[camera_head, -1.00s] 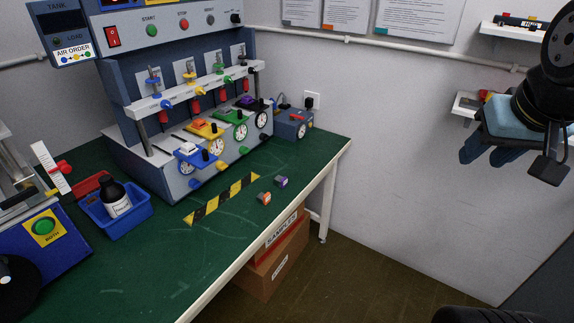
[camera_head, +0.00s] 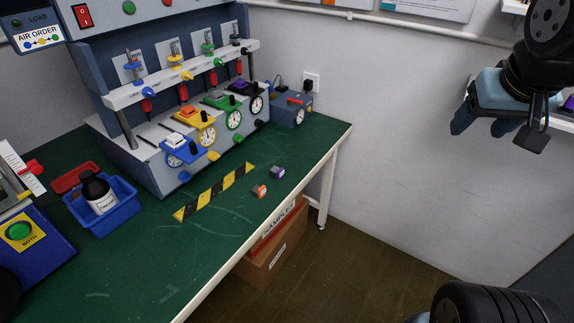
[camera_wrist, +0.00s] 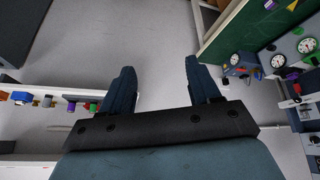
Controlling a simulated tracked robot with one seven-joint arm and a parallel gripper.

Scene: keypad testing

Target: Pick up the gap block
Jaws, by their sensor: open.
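Two small blocks lie on the green bench top, one orange-topped (camera_head: 259,191) and one purple-topped (camera_head: 277,172), just right of the yellow-black striped strip (camera_head: 214,192). Their markings are too small to read, and I cannot tell which one, if either, is the gap block. My gripper (camera_head: 480,127) is in the air at the right of the head view, well away from the bench and both blocks. In the wrist view its two blue fingers (camera_wrist: 160,80) are spread apart with nothing between them.
The test rig (camera_head: 170,110) with coloured levers and dials stands at the back of the bench. A blue tray (camera_head: 110,218) with a dark bottle (camera_head: 98,190) is at left. In the wrist view, a white shelf (camera_wrist: 45,88) holds several coloured items. Floor right of the bench is clear.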

